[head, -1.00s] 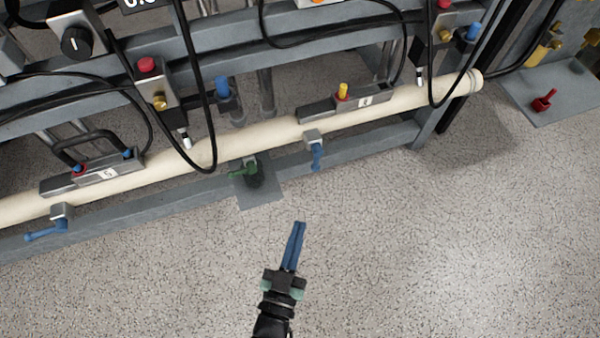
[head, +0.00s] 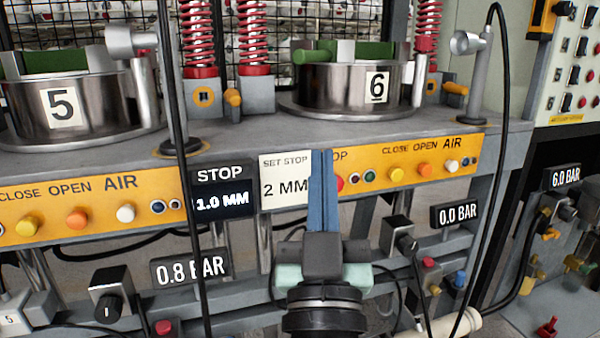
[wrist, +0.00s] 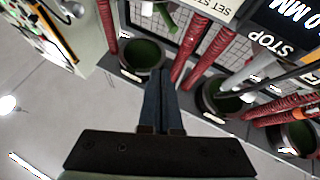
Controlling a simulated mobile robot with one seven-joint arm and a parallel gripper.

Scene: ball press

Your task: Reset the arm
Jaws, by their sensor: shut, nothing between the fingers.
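My gripper (head: 322,190) is in the lower middle of the head view, pointing up, with its blue fingers together and nothing between them. Its fingertips overlap the right edge of the "SET STOP 2 MM" card (head: 284,180) and hide part of the yellow panel's "STOP" label. I cannot tell whether they touch the panel. In the wrist view the blue fingers (wrist: 162,95) also show side by side, with the press station upside down beyond them.
Press pots 5 (head: 95,110) and 6 (head: 340,90) stand on the grey bench, with red springs (head: 270,35) between them. A yellow button panel (head: 420,165) runs along the bench front. Black cables (head: 178,120) hang in front.

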